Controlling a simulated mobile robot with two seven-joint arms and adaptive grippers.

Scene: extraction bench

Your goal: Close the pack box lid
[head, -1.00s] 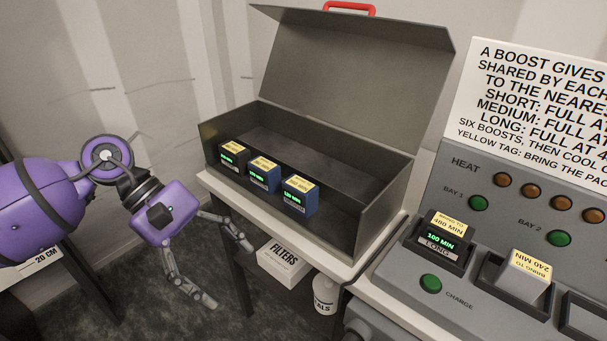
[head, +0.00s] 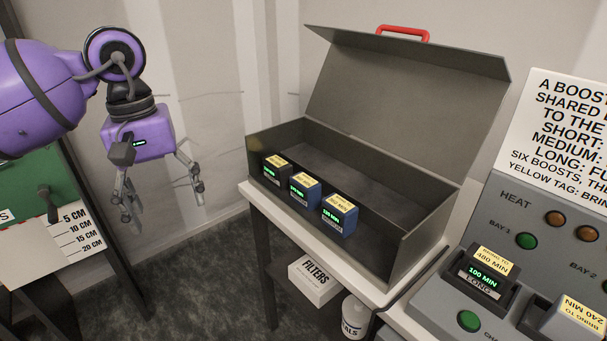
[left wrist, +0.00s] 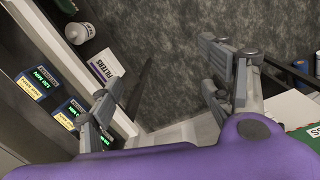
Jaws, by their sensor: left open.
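The pack box (head: 415,243) is a dark grey metal case on a white-topped bench. Its lid (head: 405,92) stands open, tilted back, with a red handle (head: 403,33) at its top edge. My right gripper is not in view.
A charging console (head: 518,210) with a seated pack (head: 486,276) stands right of the box. A green board with a centimetre scale (head: 70,225) is at left. Floor is clear between.

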